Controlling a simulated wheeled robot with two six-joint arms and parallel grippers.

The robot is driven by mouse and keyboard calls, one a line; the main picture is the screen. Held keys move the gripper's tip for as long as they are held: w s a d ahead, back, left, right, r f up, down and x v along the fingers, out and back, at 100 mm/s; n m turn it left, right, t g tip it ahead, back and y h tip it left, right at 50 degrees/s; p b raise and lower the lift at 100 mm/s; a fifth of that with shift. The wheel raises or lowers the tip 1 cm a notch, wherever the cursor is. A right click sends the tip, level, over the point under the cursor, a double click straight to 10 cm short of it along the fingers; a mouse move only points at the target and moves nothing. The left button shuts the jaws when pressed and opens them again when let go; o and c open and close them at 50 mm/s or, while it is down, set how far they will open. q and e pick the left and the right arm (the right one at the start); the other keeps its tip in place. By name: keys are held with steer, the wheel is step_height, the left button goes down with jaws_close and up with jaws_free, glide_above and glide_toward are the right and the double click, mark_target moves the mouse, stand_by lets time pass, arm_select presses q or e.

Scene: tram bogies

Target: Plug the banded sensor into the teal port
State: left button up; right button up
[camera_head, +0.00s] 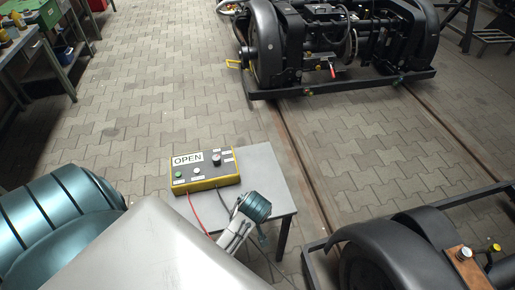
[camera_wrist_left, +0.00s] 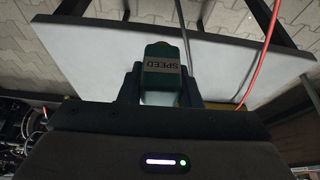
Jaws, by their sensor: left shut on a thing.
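The sensor (camera_wrist_left: 163,55) is a dark green-teal block with a pale label reading SPEED, seen in the wrist view. My left gripper (camera_wrist_left: 160,78) is shut on it, one dark finger on each side. The grey tabletop (camera_wrist_left: 95,45) lies behind the sensor. I cannot tell whether the sensor touches anything, and its lower end is hidden by the gripper. In the head view my arm's wrist parts show over the small table (camera_head: 262,165), but the gripper and sensor cannot be made out. I cannot make out a teal port in either view. My right gripper is not in view.
A yellow and dark box (camera_head: 205,170) marked OPEN, with buttons and a knob, stands on the small table. A red cable (camera_head: 193,207) and a dark cable run from it. Bogies (camera_head: 335,50) stand behind and at lower right (camera_head: 410,255).

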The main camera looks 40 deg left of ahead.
arm_select(q)
steer(key=shift+s+d+r, duration=0.1)
steer(key=shift+s+d, duration=0.05)
steer(key=shift+s, duration=0.6)
steer(key=shift+s+d+r, duration=0.1)
steer(key=shift+s+d, duration=0.05)
steer(key=shift+s, duration=0.6)
steer(key=shift+s+d+r, duration=0.1)
steer(key=shift+s+d, duration=0.05)
steer(key=shift+s, duration=0.6)
steer(key=shift+s+f, duration=0.1)
